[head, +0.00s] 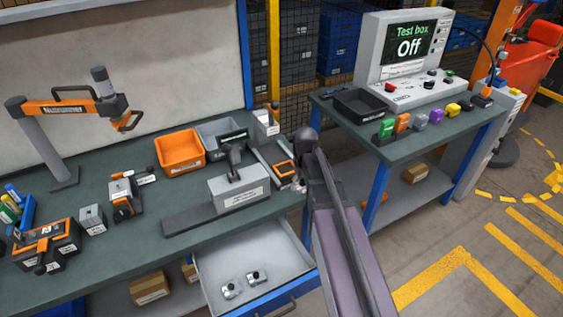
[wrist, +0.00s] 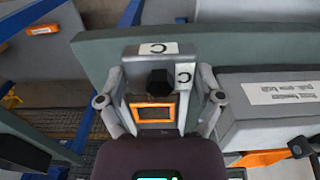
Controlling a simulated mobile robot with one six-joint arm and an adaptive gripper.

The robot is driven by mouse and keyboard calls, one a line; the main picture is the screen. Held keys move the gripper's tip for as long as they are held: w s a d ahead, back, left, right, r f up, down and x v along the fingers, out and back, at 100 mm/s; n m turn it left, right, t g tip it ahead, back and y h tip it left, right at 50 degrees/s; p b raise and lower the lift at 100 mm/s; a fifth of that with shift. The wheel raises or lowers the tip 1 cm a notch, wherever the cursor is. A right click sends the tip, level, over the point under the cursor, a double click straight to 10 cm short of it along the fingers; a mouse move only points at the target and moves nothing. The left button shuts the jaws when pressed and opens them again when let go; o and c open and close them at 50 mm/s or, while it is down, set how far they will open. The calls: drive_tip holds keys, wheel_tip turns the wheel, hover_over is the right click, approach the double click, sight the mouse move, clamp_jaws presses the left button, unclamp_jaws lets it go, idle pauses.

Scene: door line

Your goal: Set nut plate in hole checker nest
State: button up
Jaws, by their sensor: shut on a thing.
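In the wrist view my gripper (wrist: 158,90) has its fingers on both sides of a grey piece with a black hexagonal nut (wrist: 160,82) and white "C" labels. I take this piece as the nut plate. A small orange-framed dark window (wrist: 153,113) shows between the fingers, below the nut; I cannot tell whether it belongs to the held piece. In the head view my gripper (head: 299,184) is at the bench's right end, close beside an orange-framed dark fixture (head: 286,169), which may be the checker nest. My arm hides part of this spot. Contact or seating cannot be told.
A grey block with a handle (head: 240,192) stands left of my gripper. Orange (head: 180,152) and grey bins sit behind it. The test box table (head: 440,128) stands to the right.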

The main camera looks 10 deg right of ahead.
drive_tip(key=shift+w+r, duration=0.1)
drive_tip(key=shift+r, duration=0.05)
drive_tip(key=shift+w, duration=0.1)
drive_tip(key=b, duration=0.1)
hover_over(285, 169)
drive_tip(key=s, duration=0.1)
drive_tip(key=shift+d+f, duration=0.25)
drive_tip(key=shift+f, duration=0.45)
drive_tip(key=shift+w+a, duration=0.1)
drive_tip(key=shift+w, duration=0.35)
drive_tip(key=shift+w+f+b, duration=0.2)
drive_tip(key=shift+f+b, duration=0.1)
drive_tip(key=shift+b, duration=0.2)
drive_tip(key=shift+s+f+b, duration=0.1)
drive_tip(key=shift+f+b, duration=1.4)
drive_tip(key=shift+f, duration=0.05)
drive_tip(key=shift+f, duration=0.1)
drive_tip(key=o, duration=1.1)
drive_tip(key=shift+c, duration=0.2)
